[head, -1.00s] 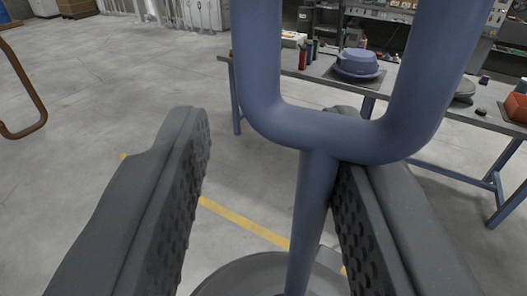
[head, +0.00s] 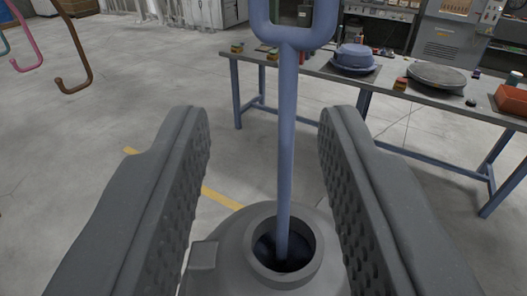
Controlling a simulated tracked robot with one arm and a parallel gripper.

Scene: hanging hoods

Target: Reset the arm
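My gripper (head: 265,125) is open, with its two grey padded fingers at the left and right of the head view. Nothing is held between them. The top of the handle is cut off by the frame. There is a gap between the rod and each finger.
A workbench (head: 310,72) stands behind, with a blue hood-like object (head: 355,57), a round grey disc (head: 436,75) and a red-orange bin (head: 512,100). Brown (head: 75,50) and pink (head: 27,45) hooks hang at the upper left. Open concrete floor lies at the left.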

